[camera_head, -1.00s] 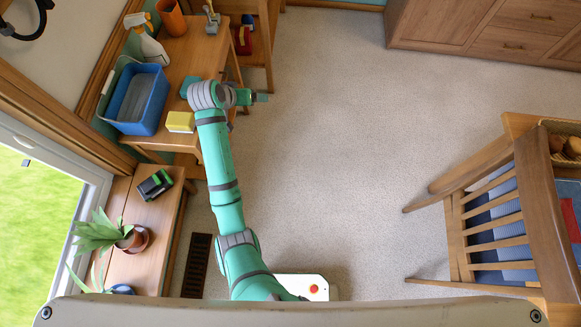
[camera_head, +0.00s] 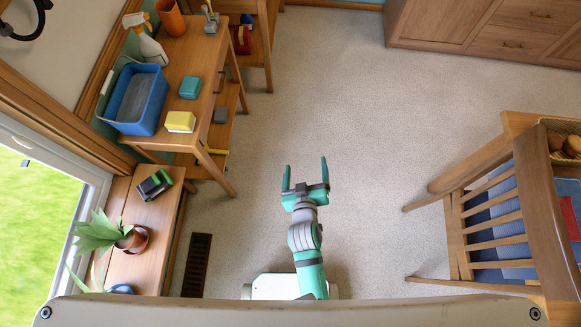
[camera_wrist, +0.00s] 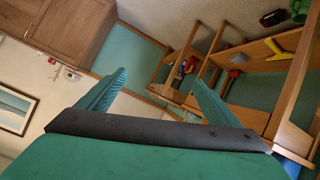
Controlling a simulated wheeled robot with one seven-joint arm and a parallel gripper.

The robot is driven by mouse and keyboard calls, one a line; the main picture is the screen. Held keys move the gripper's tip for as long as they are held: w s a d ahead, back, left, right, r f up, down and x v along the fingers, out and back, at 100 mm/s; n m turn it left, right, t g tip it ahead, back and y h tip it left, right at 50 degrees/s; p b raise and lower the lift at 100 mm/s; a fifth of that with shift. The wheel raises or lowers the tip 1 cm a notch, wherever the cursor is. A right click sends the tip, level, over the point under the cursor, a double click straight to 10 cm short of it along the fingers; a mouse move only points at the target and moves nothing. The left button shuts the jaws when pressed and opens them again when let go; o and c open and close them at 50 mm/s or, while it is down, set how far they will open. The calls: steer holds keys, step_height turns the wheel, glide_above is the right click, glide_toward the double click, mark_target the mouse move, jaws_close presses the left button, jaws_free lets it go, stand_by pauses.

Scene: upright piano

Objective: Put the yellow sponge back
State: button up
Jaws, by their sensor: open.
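The yellow sponge (camera_head: 180,121) lies on the top of the wooden table (camera_head: 203,57), close to its near edge, in the head view. My gripper (camera_head: 305,166) is open and empty over the carpet, to the right of the table and well apart from the sponge. In the wrist view my open fingers (camera_wrist: 152,92) show nothing between them but the room behind. I cannot make out the sponge in the wrist view.
A spray bottle (camera_head: 148,40) and an orange cup (camera_head: 171,17) stand at the back of the table. A lower shelf holds a grey item (camera_head: 221,114). A low bench (camera_head: 150,238) bears a plant (camera_head: 100,235). The middle carpet is clear; a slatted wooden chair (camera_head: 490,230) stands right.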

steer(key=s+a+r+m+t, duration=0.1)
steer(key=s+a+r, duration=0.1)
steer(key=s+r, duration=0.5)
steer(key=s+a+r+m+t, duration=0.1)
steer(key=s+r, duration=0.5)
steer(key=s, duration=0.9)
steer(key=shift+a+r+m+t+y, duration=0.3)
steer(key=shift+a+r+m+t, duration=0.1)
steer(key=shift+a+m, duration=0.45)
